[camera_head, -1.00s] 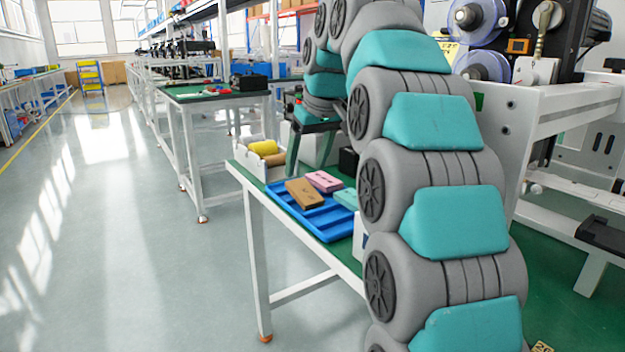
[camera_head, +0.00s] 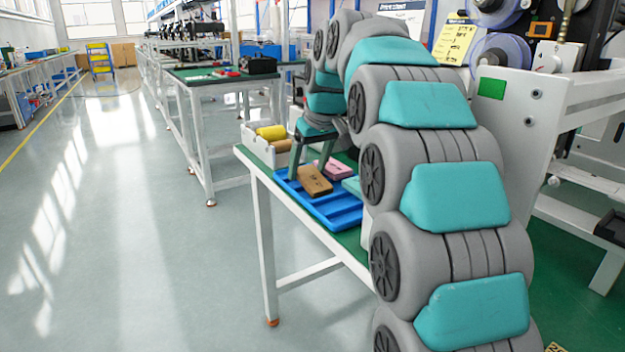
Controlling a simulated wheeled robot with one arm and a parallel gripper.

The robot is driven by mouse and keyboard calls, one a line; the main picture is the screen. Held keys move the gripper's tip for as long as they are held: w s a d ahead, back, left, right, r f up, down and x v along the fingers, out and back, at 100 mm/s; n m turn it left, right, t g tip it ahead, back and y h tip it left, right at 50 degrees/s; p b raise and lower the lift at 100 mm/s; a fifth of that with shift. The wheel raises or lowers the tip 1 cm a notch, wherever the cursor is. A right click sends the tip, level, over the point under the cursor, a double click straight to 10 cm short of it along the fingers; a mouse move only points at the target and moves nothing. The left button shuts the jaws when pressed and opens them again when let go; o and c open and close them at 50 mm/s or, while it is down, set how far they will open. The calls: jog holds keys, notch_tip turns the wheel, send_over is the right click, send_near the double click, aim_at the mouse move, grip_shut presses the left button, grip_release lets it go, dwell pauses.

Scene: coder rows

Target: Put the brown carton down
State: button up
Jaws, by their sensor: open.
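The brown carton (camera_head: 315,181) lies in the blue tray (camera_head: 332,213) on the green-topped table. A pink carton (camera_head: 338,170) lies just behind it to the right, and a teal carton (camera_head: 352,185) is partly hidden by my arm. My gripper (camera_head: 307,172) is open, pointing down over the tray at the brown carton's far end. One finger is left of the carton and the other is by its far right side. I cannot tell whether either finger touches it.
A white bin (camera_head: 262,147) with yellow and brown rolls stands at the table's back left corner. The tray's front compartments look empty. My arm hides the table's right part. Open floor (camera_head: 150,230) lies to the left.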

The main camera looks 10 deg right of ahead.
jog(key=shift+w+f, duration=0.1)
jog(key=shift+f, duration=0.15)
jog(key=c, duration=1.2)
jog(key=shift+r, duration=0.1)
